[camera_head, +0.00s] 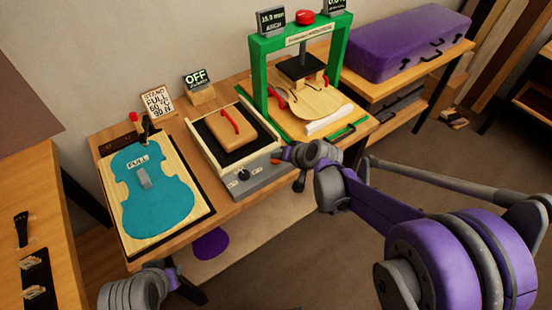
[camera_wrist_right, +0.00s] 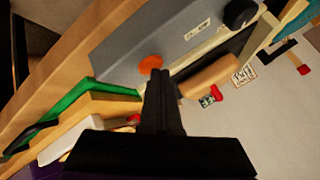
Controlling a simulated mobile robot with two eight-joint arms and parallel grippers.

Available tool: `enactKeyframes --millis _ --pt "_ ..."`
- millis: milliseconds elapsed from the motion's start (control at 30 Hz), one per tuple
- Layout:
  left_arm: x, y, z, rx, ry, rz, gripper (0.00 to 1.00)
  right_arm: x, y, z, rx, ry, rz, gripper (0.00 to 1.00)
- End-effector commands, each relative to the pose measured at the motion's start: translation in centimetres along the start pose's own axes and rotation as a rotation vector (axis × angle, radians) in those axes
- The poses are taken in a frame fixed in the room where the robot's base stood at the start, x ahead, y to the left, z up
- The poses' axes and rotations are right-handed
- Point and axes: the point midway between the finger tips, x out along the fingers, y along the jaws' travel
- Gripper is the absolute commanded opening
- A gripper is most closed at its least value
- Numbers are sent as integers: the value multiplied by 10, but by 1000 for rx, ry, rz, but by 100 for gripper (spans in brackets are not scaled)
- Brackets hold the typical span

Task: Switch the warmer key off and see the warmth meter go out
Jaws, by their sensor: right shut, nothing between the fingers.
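The warmer (camera_head: 255,180) is a low box with a black top and a grey front panel. The panel carries a black knob (camera_head: 243,174), also in the wrist view (camera_wrist_right: 240,13), and an orange round piece (camera_head: 276,161), also in the wrist view (camera_wrist_right: 150,64). I cannot tell which is the key. A small display (camera_head: 197,78) behind the warmer reads OFF; its smaller text is unreadable. My right gripper (camera_head: 288,156) is shut and empty at the panel's right end. In the wrist view its fingertips (camera_wrist_right: 160,78) are close to the orange piece; contact is unclear.
A tan block (camera_head: 230,128) with a red handle lies on the warmer. A green press (camera_head: 258,80) stands to its right. A teal violin shape (camera_head: 150,200) lies on a board at left. A purple case (camera_head: 400,45) is at the back right. Floor in front is open.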

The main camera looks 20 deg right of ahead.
Motion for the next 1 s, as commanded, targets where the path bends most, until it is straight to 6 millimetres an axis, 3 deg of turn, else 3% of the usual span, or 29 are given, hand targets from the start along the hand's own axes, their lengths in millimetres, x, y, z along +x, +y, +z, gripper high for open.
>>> enactKeyframes --millis 1000 --pt "-13 0 -10 0 7 0 27 -14 -11 -10 -1 0 -1 0"
